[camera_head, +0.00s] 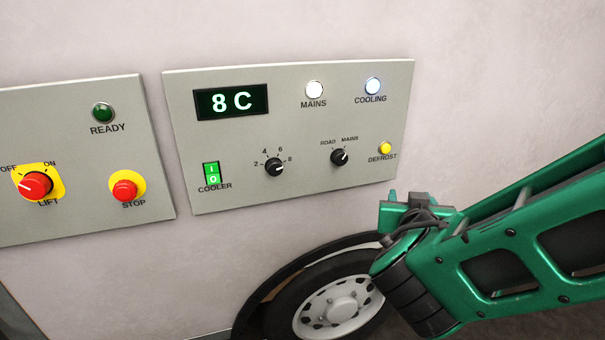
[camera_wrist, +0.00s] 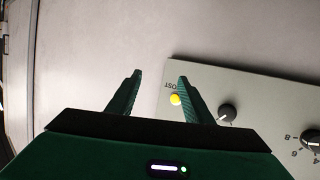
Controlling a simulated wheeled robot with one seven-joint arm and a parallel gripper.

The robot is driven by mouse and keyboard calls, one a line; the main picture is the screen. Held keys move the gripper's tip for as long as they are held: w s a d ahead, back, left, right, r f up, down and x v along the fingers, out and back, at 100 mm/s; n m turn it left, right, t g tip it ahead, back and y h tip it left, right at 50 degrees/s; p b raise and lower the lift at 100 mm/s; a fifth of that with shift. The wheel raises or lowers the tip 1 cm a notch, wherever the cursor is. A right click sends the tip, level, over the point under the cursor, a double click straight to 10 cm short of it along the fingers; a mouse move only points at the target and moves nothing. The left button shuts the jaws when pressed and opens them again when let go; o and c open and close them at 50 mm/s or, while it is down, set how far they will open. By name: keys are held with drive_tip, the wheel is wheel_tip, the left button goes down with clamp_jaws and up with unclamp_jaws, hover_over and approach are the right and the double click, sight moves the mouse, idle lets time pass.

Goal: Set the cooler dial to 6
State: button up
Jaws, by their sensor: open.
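The cooler dial (camera_head: 275,168) is a small black knob with marks 2, 4, 6 and 8 on a grey panel (camera_head: 225,145). Its white pointer mark is turned to the right, toward the 8. The display (camera_head: 232,103) above it reads 8 C. In the wrist view the dial (camera_wrist: 311,140) is at the right edge, partly cut off. My gripper (camera_wrist: 160,77) is open and empty, its two fingers apart. It is well to the side of the dial, near the panel's DEFROST end. In the head view its fingertips are hard to make out.
Beside the dial are a green COOLER switch (camera_head: 211,173), a ROAD/MAINS knob (camera_head: 339,157) and a yellow DEFROST button (camera_head: 385,148). The MAINS lamp (camera_head: 314,89) and COOLING lamp (camera_head: 373,86) are above. A second panel (camera_head: 75,195) is at left, a wheel (camera_head: 335,305) below.

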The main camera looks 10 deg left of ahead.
drive_tip(key=s+a+r+n+t+y, duration=0.1)
drive_tip(key=s+a+n+y, duration=0.1)
drive_tip(key=a, duration=0.4)
drive_tip(key=s+a+r+n+y, duration=0.1)
drive_tip(key=s+a+y, duration=0.1)
drive_tip(key=a, duration=0.4)
drive_tip(key=n+y, duration=0.4)
drive_tip(key=y, duration=0.2)
approach(279, 168)
drive_tip(key=x, duration=0.8)
drive_tip(key=shift+w+a+f, duration=0.1)
drive_tip(key=shift+a, duration=0.25)
drive_tip(key=c, duration=1.1)
drive_tip(key=shift+o, duration=0.2)
drive_tip(key=shift+d, duration=0.35)
drive_tip(key=shift+w+a, duration=0.1)
